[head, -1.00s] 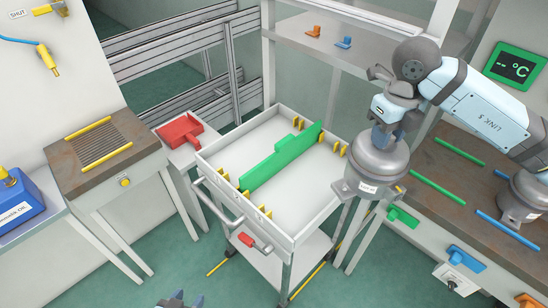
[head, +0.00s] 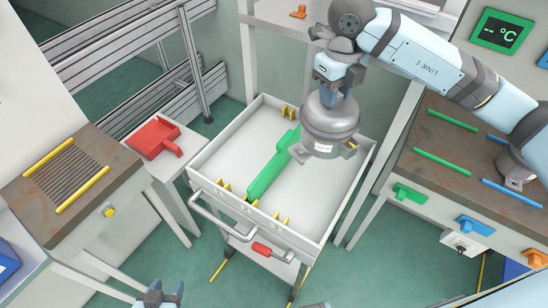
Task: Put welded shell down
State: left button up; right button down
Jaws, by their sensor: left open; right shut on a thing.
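A grey welded shell (head: 329,124) hangs from my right gripper (head: 341,88), which is shut on its top. The shell is upright, with small brackets at its bottom and a white label. It appears above the right part of the white cart tray (head: 215,166) and hides part of the tray and its green divider (head: 266,174). I cannot tell how far it is above the tray floor. My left gripper (head: 160,292) is open and empty at the bottom edge, in front of the cart.
A red scoop-like tool (head: 157,137) lies on a small stand left of the cart. A brown slatted table (head: 75,178) is at the left. Yellow pegs stand along the tray's edges.

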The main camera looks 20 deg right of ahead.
jog(key=shift+w+a, duration=0.15)
jog(key=shift+f, duration=0.3)
notch_tip(320, 180, down, 19)
jog(key=p, duration=0.2)
jog(key=shift+f, duration=0.15)
jog(key=shift+f, duration=0.15)
jog(key=c, duration=0.8)
grip_release()
